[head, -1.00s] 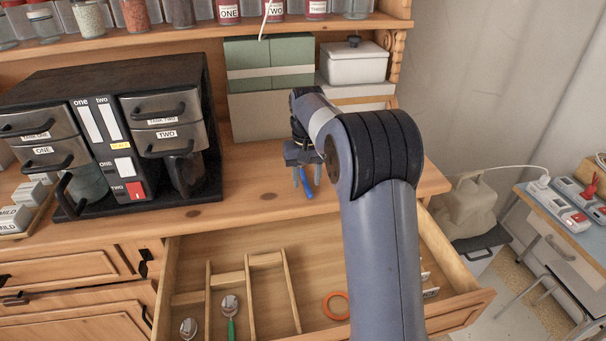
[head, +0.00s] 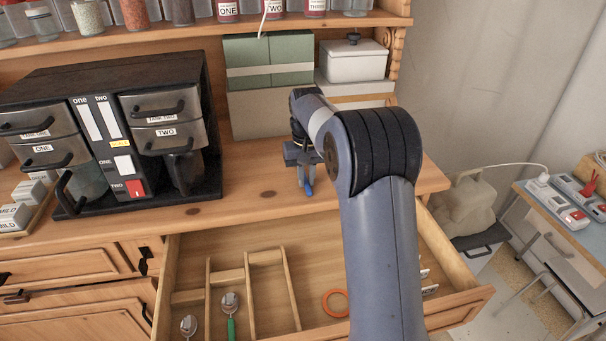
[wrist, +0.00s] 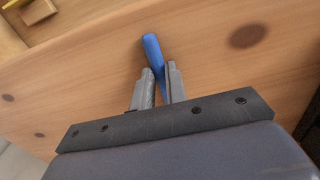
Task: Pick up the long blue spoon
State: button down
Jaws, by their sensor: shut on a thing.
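The blue spoon (head: 308,187) shows in the head view as a short blue piece at my gripper's fingertips, above the dresser top. In the wrist view its blue handle (wrist: 152,47) sticks out past the fingertips, and the part between the fingers is partly covered. My gripper (head: 305,180) is shut on the blue handle. It also shows in the wrist view (wrist: 161,80). The spoon's bowl is not visible. I cannot tell whether the spoon touches the wood.
Below is an open drawer (head: 460,305) with wooden dividers, a green-handled spoon (head: 230,315), another spoon (head: 188,325) and an orange ring (head: 336,302). A black coffee machine (head: 110,130) stands left. Green boxes (head: 268,75) and a white canister (head: 353,62) stand behind.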

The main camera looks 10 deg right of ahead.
notch_tip(320, 180, up, 10)
jog(key=shift+b, duration=0.35)
dwell(0.8)
